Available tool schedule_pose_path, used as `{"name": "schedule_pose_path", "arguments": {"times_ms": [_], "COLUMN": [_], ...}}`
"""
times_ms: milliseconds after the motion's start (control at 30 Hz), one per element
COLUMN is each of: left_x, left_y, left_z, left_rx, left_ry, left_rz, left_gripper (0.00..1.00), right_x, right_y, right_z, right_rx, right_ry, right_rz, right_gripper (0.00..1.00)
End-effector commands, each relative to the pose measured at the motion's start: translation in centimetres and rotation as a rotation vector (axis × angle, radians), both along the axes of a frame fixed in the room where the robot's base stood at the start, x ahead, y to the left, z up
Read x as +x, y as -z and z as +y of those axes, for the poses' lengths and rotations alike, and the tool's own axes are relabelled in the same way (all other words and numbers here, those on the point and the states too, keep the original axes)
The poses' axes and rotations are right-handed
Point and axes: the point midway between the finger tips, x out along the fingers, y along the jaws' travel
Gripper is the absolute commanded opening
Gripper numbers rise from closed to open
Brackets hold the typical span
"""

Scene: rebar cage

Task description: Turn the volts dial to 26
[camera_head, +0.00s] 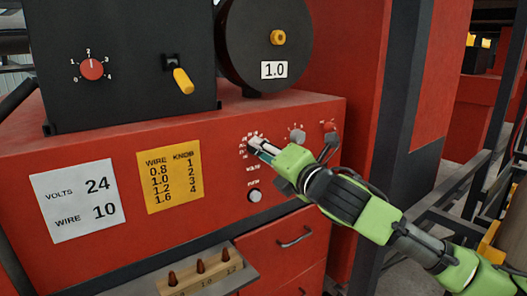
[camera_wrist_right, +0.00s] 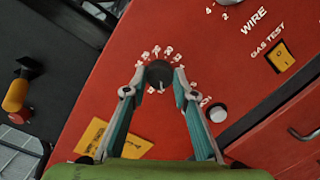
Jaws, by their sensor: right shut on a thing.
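The volts dial (camera_wrist_right: 158,75) is a round dark knob on the red panel, ringed by white numbers. In the wrist view a light mark shows on its lower part; the numbers are too blurred to read. My right gripper (camera_wrist_right: 159,70) has one finger on each side of the dial and is shut on it. In the head view my right gripper (camera_head: 257,147) reaches the panel from the right and hides most of the dial. A white card (camera_head: 76,200) on the panel reads VOLTS 24 and WIRE 10. My left gripper is not in view.
A yellow wire/knob card (camera_head: 170,176) is left of the dial. A wooden block (camera_head: 201,273) with brown tips stands on the lower shelf.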

Motion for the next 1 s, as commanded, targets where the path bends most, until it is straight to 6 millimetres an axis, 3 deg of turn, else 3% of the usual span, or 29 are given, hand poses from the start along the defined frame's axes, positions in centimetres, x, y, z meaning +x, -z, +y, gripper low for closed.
{"name": "schedule_pose_path", "arguments": {"times_ms": [367,1000], "left_x": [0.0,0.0], "left_y": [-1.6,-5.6], "left_z": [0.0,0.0], "left_rx": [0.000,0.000], "left_ry": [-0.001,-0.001], "left_rz": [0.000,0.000], "left_gripper": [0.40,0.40], "right_x": [0.0,0.1], "right_y": [-0.2,-0.2], "right_z": [0.1,-0.1], "right_rx": [0.143,0.629], "right_ry": [0.000,0.000], "right_rz": [0.108,0.460], "right_gripper": [0.04,0.04]}}
